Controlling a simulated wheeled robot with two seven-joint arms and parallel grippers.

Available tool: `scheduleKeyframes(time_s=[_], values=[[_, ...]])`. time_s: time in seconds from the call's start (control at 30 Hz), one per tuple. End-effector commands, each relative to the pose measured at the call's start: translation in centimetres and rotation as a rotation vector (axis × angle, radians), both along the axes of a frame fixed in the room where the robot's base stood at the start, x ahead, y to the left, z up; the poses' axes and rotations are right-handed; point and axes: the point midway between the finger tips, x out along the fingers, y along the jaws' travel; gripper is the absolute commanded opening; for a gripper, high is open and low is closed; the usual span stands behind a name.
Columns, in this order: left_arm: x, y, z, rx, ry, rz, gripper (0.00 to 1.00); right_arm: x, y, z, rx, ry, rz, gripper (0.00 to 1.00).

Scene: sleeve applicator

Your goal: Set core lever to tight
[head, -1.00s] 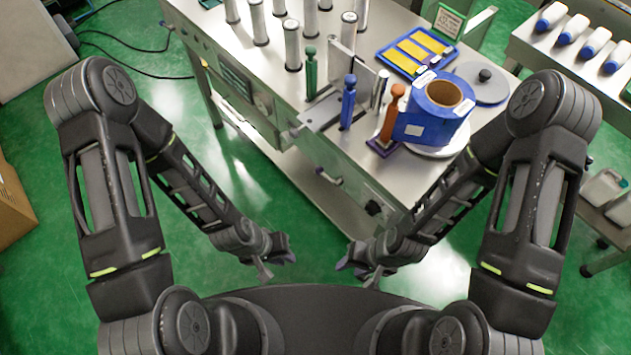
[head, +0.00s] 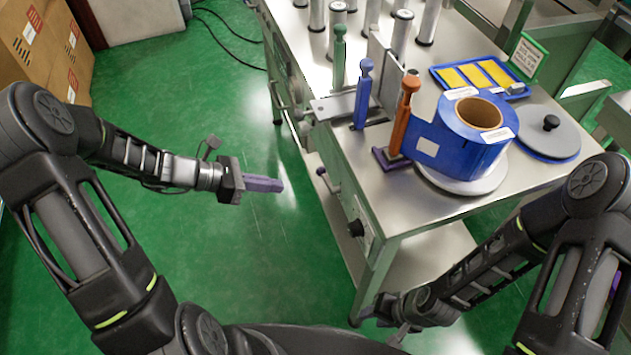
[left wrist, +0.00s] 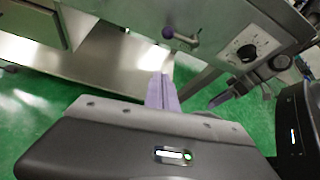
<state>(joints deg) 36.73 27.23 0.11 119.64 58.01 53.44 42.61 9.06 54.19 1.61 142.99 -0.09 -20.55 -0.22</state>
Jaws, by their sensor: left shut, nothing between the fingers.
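A small lever with a purple knob (head: 325,177) sticks out of the front panel of the steel machine table (head: 400,215). It also shows in the left wrist view (left wrist: 180,36), with a grey arm reaching to the right from the knob. I can read no tight marking near it. My left gripper (head: 268,184) is shut and empty, its purple fingers pointing at the panel, to the left of the lever and apart from it. The fingers also show in the left wrist view (left wrist: 163,92). My right gripper (head: 372,312) is low by the table's near leg; its jaws are unclear.
A dial (head: 360,232) sits on the panel near the lever. On the table stand a blue roll (head: 455,140), an orange-handled post (head: 404,112), a blue post (head: 362,92) and a green post (head: 339,57). Green floor (head: 200,260) is free around my left gripper.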

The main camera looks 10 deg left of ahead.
Motion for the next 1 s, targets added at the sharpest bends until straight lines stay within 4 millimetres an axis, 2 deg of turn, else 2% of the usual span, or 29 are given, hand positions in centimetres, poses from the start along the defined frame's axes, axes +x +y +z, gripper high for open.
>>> scheduleKeyframes(time_s=[0.37,0.57,0.77,1.0], values=[[-0.1,-0.2,-0.2,-0.002,0.009,0.001,0.0,0.0,0.0,-0.1,0.0,0.0,-0.001,0.36],[0.4,-1.1,-0.8,-0.002,0.008,-0.001,0.0,0.0,0.0,-0.2,-0.001,0.001,-0.001,0.36],[1.5,-3.5,-2.4,-0.003,0.009,-0.003,0.0,0.0,0.0,-0.6,-0.001,0.001,-0.001,0.36],[3.3,-7.4,-4.9,-0.003,0.011,-0.003,0.0,0.0,0.0,-1.2,-0.001,0.001,-0.001,0.36]])
